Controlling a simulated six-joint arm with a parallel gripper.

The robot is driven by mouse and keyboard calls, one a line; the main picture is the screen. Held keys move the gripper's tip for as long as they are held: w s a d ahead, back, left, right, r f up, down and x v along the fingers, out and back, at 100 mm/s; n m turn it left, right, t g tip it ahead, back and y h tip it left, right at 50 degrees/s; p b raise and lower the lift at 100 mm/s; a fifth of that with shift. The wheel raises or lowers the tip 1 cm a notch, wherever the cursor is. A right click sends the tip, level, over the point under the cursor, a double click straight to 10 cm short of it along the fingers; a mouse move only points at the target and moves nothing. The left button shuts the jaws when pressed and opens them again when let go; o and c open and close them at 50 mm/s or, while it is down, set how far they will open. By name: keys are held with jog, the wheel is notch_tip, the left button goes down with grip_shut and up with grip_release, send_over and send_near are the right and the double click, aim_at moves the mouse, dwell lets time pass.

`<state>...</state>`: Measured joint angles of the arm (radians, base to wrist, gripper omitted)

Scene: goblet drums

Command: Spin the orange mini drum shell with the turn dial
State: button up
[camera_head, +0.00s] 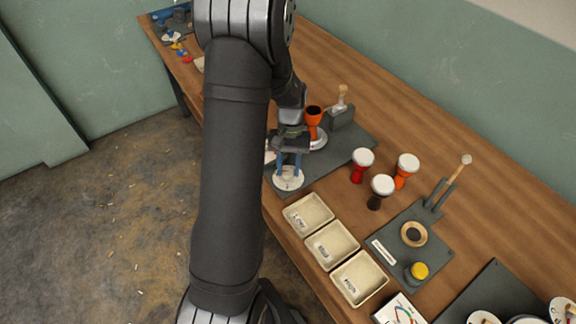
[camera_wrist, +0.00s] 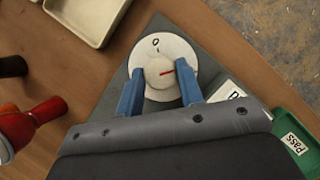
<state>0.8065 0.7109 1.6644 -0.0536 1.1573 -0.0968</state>
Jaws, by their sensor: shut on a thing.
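The orange mini drum shell (camera_head: 313,118) stands upright, its dark open mouth up, on a pale round turntable (camera_head: 319,140) on a dark grey board. The turn dial (camera_head: 288,182) is a pale round disc at the board's near corner. In the wrist view the dial (camera_wrist: 160,70) has a raised knob with a red line pointing right, and a 0 mark on the disc at the top. My gripper (camera_head: 290,165) reaches down from above, its blue fingers shut on the knob from both sides. It also shows in the wrist view (camera_wrist: 160,84). The shell is not in the wrist view.
A stand with a brush (camera_head: 342,100) is behind the shell. Several finished drums (camera_head: 362,162) with white heads stand to the right. Beige trays (camera_head: 331,244) line the front edge. A green tray labelled pass (camera_wrist: 296,138) is near the dial. Bare tabletop lies behind the drums.

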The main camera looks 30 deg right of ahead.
jog(key=shift+d+m+t+y, duration=0.1)
jog(key=shift+m+t+y, duration=0.3)
jog(key=shift+m, duration=1.1)
jog(key=o, duration=1)
jog(key=v, duration=1.7)
jog(key=shift+r, duration=0.2)
jog(key=shift+d, duration=0.1)
jog(key=x, duration=1.7)
jog(key=shift+s+f, duration=0.1)
jog(key=shift+f, duration=0.15)
